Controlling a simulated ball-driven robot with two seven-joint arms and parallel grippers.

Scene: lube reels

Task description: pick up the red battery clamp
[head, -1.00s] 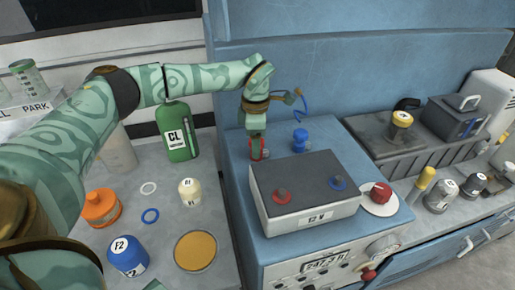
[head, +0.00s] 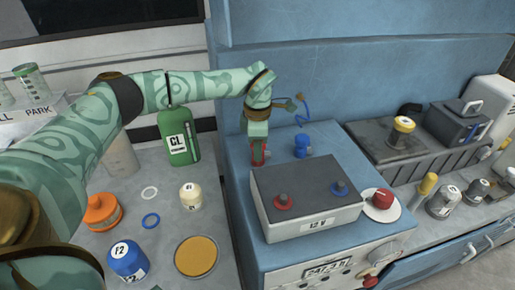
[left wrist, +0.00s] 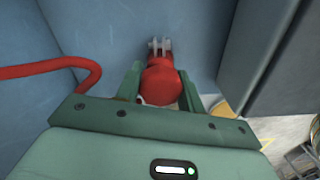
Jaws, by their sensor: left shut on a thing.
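The red battery clamp (left wrist: 163,85) sits between the fingers of my left gripper (left wrist: 160,88) in the left wrist view, its metal jaw tips pointing away from me. The gripper is shut on it. A red cable (left wrist: 45,68) shows left of the clamp. I cannot tell whether the clamp touches the cabinet top. My right gripper is out of view.
A blue clamp (head: 302,146) stands behind the battery, with a blue cable (head: 304,110) above it. A red knob on a white disc (head: 381,207) is at the battery's right. A green bottle (head: 180,137) and several containers stand on the left bench.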

